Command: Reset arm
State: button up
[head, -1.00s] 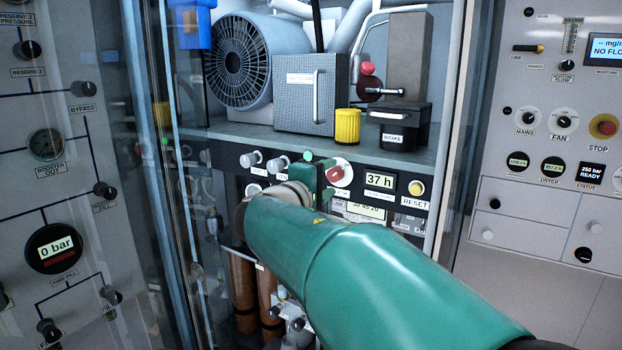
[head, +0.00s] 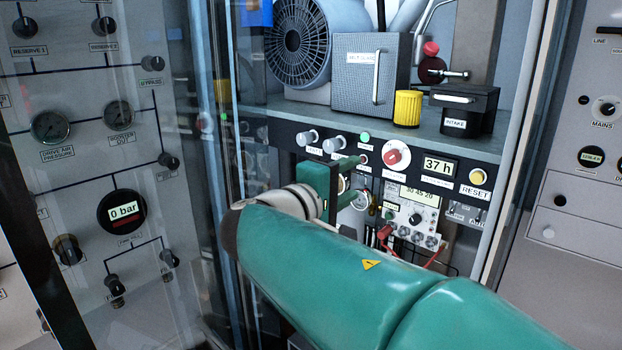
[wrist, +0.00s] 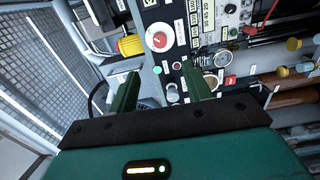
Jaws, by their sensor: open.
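My arm is green and reaches from the lower right of the head view to the open cabinet. My gripper (head: 352,181) is at the cabinet's control strip, just below the row of knobs. In the wrist view my gripper (wrist: 160,92) shows two green fingers spread apart, with nothing between them. Beyond the fingers are a red and white rotary knob (wrist: 159,38) and small push buttons. In the head view the red and white knob (head: 396,156) is just right of the fingers. Whether a finger touches the panel I cannot tell.
A yellow cylinder (head: 407,108), a grey box (head: 365,75) and a black intake box (head: 463,108) stand on the shelf above. A glass door (head: 205,180) is close on the left. Red cables (head: 437,255) hang below the panel on the right.

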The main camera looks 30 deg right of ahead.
jog(key=s+a+f+m+g+y, duration=0.1)
jog(key=s+a+f+y, duration=0.25)
jog(key=f, duration=0.25)
jog(key=s+a+f+m+y, duration=0.1)
jog(key=s+a+f+y, duration=0.1)
jog(key=s+f+y, duration=0.3)
jog(key=s+a+f+g+y, duration=0.1)
jog(key=a+f+y, duration=0.2)
jog(key=f, duration=0.5)
jog(key=s+a+f+m+t+y, duration=0.1)
jog(key=s+a+f+y, duration=0.1)
jog(key=a+y, duration=0.3)
jog(key=a, duration=0.3)
jog(key=shift+s+a+f+m, duration=0.25)
jog(key=shift+a+f+m, duration=0.1)
jog(key=shift+a+m, duration=0.05)
jog(key=shift+y, duration=0.25)
